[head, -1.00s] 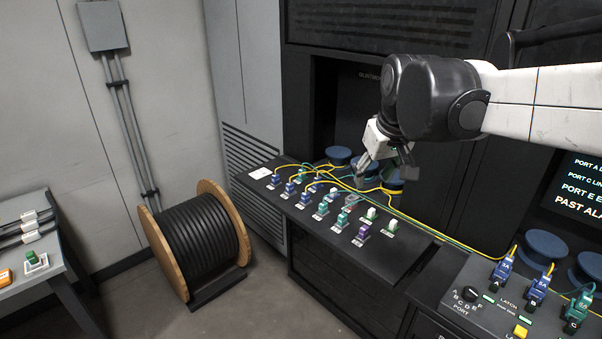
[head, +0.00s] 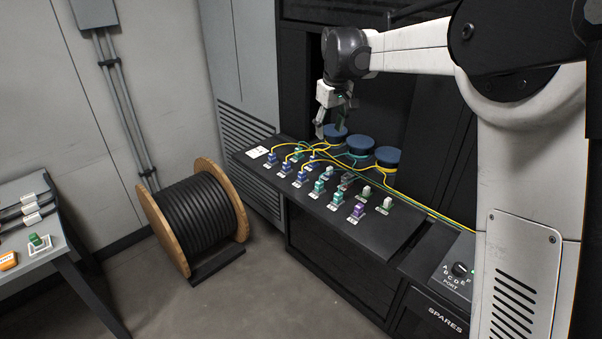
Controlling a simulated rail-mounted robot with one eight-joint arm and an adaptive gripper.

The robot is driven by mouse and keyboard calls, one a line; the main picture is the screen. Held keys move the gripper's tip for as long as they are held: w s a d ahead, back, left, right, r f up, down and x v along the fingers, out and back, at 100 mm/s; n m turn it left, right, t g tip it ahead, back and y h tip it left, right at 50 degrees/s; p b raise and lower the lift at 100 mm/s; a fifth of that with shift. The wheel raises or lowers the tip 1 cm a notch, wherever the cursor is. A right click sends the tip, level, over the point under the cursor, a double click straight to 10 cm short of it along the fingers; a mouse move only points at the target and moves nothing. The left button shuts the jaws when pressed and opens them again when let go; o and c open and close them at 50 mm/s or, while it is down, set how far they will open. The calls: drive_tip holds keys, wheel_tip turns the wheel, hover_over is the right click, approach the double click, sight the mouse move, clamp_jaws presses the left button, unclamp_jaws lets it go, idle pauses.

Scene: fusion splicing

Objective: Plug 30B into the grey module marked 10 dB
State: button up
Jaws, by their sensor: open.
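My gripper (head: 331,130) is open and appears empty in the head view. It hangs fingers down above the back of the black sloping panel (head: 375,232), near the leftmost blue round spool (head: 334,133). The panel carries rows of small blue, teal, green, white and purple connectors, some with yellow or green cables. A greyish piece (head: 347,179) sits in the middle rows, partly hidden among them. The labels are too small to read, so I cannot tell which connector is 30B or which module is marked 10 dB.
Two more blue spools (head: 387,157) stand behind the panel, with loose cables around them. A large cable drum (head: 194,220) stands on the floor at left. A side table (head: 60,268) holds a green connector (head: 40,241). My arm hides much of the right side.

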drive_tip(key=w+a+f+n+g+p, duration=0.1)
drive_tip(key=w+a+f, duration=0.3)
drive_tip(key=w+f, duration=0.35)
drive_tip(key=n+g+p, duration=0.1)
drive_tip(key=n+p, duration=0.1)
approach(302, 171)
drive_tip(key=shift+s+d+f, duration=0.15)
drive_tip(key=shift+s+f, duration=0.05)
drive_tip(key=shift+f, duration=0.15)
drive_tip(key=shift+w+f, duration=0.2)
drive_tip(key=shift+f, duration=0.5)
wheel_tip(302, 171, down, 8)
drive_tip(key=b, duration=0.3)
drive_tip(key=shift+r+b, duration=0.1)
drive_tip(key=shift+b, duration=0.3)
drive_tip(key=shift+f+b, duration=0.45)
drive_tip(key=shift+f, duration=0.15)
drive_tip(key=shift+b, duration=0.5)
